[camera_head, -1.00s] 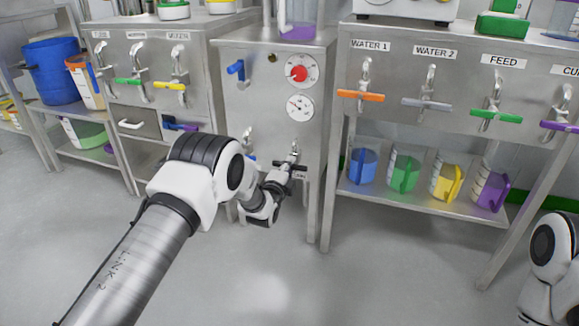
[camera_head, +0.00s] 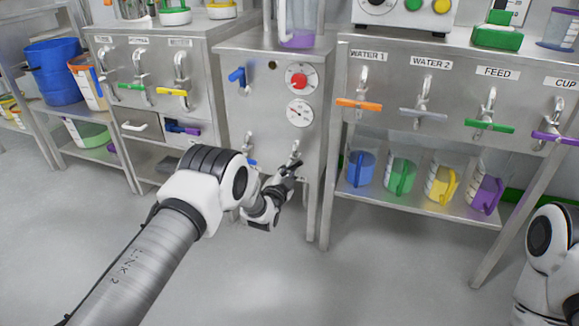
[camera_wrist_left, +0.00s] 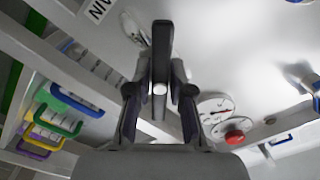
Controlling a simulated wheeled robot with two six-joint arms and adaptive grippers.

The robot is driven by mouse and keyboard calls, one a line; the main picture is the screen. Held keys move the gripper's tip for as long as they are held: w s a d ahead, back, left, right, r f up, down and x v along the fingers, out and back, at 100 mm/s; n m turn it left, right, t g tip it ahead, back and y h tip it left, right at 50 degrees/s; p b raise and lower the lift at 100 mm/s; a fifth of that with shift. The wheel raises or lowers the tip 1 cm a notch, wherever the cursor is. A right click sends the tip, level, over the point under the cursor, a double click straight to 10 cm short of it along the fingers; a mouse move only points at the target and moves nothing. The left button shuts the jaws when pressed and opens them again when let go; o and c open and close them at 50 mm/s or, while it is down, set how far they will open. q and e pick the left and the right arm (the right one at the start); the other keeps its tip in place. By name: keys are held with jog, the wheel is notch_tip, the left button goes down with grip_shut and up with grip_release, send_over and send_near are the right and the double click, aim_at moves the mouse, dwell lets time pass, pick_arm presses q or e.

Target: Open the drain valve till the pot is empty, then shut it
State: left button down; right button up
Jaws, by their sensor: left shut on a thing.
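The steel cabinet (camera_head: 262,105) with two dials stands ahead. A metal tap (camera_head: 296,150) is low on its front, at the right, with a dark lever handle (camera_wrist_left: 162,45). My left gripper (camera_head: 289,172) is at this tap. In the left wrist view my left gripper (camera_wrist_left: 160,88) is shut on the dark lever, which lies between its fingers. In the head view the lever looks tilted, but the gripper hides part of it. No flow from the tap can be made out. The liquid level in the pot cannot be told. My right gripper is out of view.
A second tap with a blue handle (camera_head: 250,162) is close to the left of my gripper. A blue lever (camera_head: 237,76) is higher up. A shelf (camera_head: 415,205) with several coloured jugs stands at the right. The floor in front is clear.

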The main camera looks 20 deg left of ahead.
pick_arm(q)
jog(key=n+p, duration=0.1)
jog(key=n, duration=0.3)
jog(key=shift+n, duration=0.3)
jog(key=n+p, duration=0.1)
jog(key=n, duration=0.3)
jog(key=shift+n, duration=0.3)
jog(key=c, duration=1)
grip_release()
jog(key=shift+c, duration=0.2)
jog(key=s, duration=1.2)
jog(key=shift+a, duration=0.2)
